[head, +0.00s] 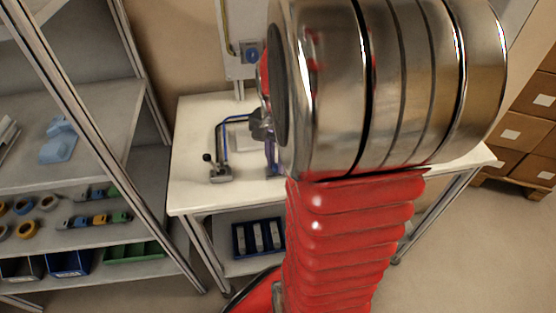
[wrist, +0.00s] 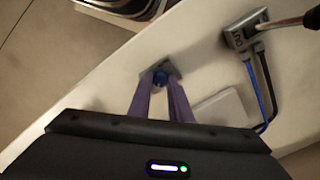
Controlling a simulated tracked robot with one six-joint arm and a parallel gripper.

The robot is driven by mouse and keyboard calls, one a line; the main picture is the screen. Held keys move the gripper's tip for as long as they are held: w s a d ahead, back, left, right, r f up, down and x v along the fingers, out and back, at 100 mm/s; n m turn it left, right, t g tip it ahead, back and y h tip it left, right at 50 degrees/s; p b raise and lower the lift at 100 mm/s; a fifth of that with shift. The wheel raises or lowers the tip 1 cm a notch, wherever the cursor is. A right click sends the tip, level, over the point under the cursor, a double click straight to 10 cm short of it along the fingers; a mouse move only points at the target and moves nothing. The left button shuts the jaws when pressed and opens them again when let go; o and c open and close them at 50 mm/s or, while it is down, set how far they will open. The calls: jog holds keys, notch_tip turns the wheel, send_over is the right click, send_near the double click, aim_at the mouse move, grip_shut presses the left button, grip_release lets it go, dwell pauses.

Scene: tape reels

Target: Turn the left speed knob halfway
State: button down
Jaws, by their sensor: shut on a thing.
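In the head view my gripper (head: 272,160) is low over the table, partly hidden behind my arm, and the knob cannot be made out there. No mark showing the knob's angle is visible. I see no second knob beside it in the wrist view.
A grey lever box (head: 221,174) with a black ball handle and blue cable stands left of my gripper on the white table (head: 190,195). It also shows in the wrist view (wrist: 241,36). A white box (wrist: 221,108) lies near my fingers. A post panel (head: 238,62) rises behind.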

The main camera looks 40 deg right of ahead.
jog(key=n, duration=0.5)
jog(key=shift+s+a+f+n, duration=0.1)
jog(key=shift+s+a+n, duration=0.1)
jog(key=shift+n, duration=0.1)
jog(key=n, duration=0.5)
jog(key=shift+d, duration=0.1)
jog(key=c, duration=1.7)
grip_release()
jog(key=shift+o, duration=0.3)
jog(key=shift+w, duration=0.1)
jog(key=shift+d+r, duration=0.1)
jog(key=shift+r, duration=0.1)
jog(key=shift+w+r, duration=0.1)
jog(key=shift+r, duration=0.5)
notch_tip(320, 180, up, 12)
jog(key=shift+r, duration=0.15)
